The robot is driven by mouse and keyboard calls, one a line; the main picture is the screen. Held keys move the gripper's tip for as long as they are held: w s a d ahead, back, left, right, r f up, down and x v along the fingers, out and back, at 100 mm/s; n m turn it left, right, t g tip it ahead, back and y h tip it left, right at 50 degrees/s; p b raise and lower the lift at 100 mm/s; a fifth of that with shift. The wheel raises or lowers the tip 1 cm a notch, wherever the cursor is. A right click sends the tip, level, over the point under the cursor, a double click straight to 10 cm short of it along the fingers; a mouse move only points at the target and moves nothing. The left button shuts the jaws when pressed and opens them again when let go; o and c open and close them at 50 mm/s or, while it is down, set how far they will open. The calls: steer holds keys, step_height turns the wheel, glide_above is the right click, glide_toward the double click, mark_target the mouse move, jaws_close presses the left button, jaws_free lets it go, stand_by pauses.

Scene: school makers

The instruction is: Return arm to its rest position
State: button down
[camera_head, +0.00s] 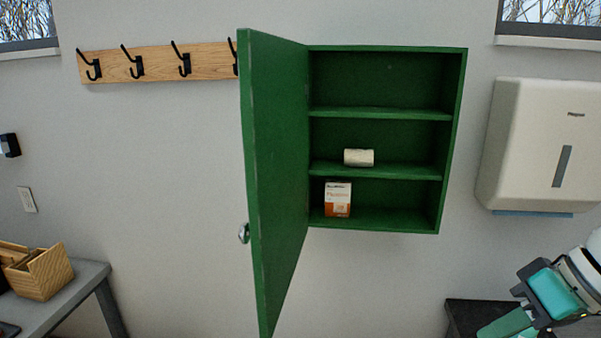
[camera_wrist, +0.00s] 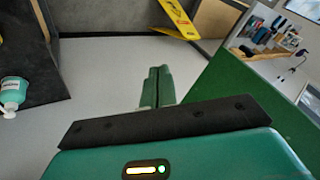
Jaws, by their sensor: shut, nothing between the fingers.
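My gripper (camera_wrist: 158,86) is shut and empty, its two green fingers side by side in the middle of the wrist view. In the head view part of my gripper (camera_head: 508,325) shows at the bottom right, below and to the right of the green cabinet (camera_head: 452,140), apart from it. The cabinet hangs on the wall with its door (camera_head: 275,160) swung open to the left. A white roll (camera_head: 359,157) lies on its middle shelf, and a white and orange box (camera_head: 338,199) stands on the bottom. A green panel, apparently the door (camera_wrist: 235,90), fills the right of the wrist view.
A dark counter (camera_head: 465,314) lies below the cabinet at the right. A paper towel dispenser (camera_head: 530,140) hangs above it. A pump bottle (camera_wrist: 13,92) and a yellow floor sign (camera_wrist: 178,16) show in the wrist view. A grey table (camera_head: 85,283) stands at the left.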

steer(key=w+a+f+m+t+h, duration=0.1)
steer(key=a+f+m+t+h, duration=0.1)
steer(key=a+f+h, duration=0.4)
steer(key=a+f+m, duration=0.1)
steer(key=a+f, duration=0.3)
steer(key=f, duration=0.3)
steer(key=shift+a+t, duration=0.3)
steer(key=shift+a, duration=0.1)
